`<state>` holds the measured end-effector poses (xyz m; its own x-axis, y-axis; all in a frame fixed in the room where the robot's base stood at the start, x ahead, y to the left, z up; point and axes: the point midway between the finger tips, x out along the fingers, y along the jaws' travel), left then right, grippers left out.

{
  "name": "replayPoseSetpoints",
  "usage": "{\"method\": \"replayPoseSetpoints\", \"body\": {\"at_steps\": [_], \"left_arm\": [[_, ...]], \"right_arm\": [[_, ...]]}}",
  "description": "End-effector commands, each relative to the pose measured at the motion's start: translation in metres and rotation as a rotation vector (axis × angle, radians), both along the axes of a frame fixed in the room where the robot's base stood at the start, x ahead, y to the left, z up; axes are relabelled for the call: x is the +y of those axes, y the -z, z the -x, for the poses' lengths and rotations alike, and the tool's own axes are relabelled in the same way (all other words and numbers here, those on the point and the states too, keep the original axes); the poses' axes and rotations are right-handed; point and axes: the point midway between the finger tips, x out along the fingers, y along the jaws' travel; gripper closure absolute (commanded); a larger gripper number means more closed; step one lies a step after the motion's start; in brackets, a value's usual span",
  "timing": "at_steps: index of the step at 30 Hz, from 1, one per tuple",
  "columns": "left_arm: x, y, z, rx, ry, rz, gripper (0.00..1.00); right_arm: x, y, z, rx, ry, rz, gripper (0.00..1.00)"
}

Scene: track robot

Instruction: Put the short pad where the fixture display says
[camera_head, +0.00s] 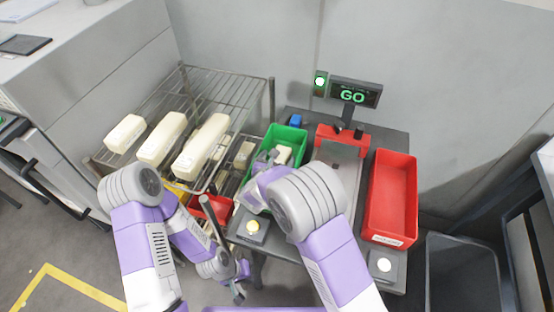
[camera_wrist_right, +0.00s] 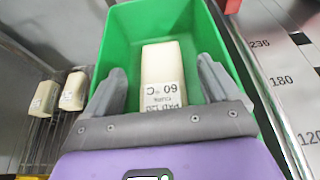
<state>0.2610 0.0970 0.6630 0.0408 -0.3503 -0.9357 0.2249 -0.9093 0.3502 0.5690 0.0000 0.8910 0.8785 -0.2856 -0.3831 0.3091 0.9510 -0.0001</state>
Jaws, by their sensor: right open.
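A short cream pad (camera_wrist_right: 162,75) with a printed label, partly reading "60 °C", lies in the green bin (camera_wrist_right: 122,40). In the head view the pad (camera_head: 284,154) shows just beyond my right gripper (camera_head: 265,160). My right gripper is open over the bin, and in the wrist view its fingers (camera_wrist_right: 162,85) are apart on either side of the pad's near end; contact cannot be told. The fixture (camera_head: 342,137), with a red back and a grey bed, stands right of the bin. Its display (camera_head: 354,94) reads "GO". My left gripper (camera_head: 239,284) hangs low at the bottom; its opening is unclear.
A wire rack (camera_head: 215,82) at left holds three cream pads (camera_head: 160,138), with smaller pads (camera_head: 243,155) lower down. A red bin (camera_head: 392,200) stands right of the fixture. Two push-buttons (camera_head: 253,227) (camera_head: 384,265) sit at the table's front. A dark bin (camera_head: 462,275) stands at lower right.

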Motion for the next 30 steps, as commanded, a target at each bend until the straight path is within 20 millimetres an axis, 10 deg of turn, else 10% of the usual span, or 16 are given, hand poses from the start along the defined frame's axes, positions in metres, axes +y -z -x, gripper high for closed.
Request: {"method": "replayPoseSetpoints", "body": {"at_steps": [15,30], "left_arm": [[0.000,-0.020,0.000,0.000,0.000,0.000,1.00],[0.000,-0.021,0.000,0.000,0.000,0.000,1.00]], "right_arm": [[0.030,-0.045,0.089,0.000,-0.003,-0.001,0.11],[0.034,-0.051,0.106,0.000,0.000,0.000,0.11]]}}
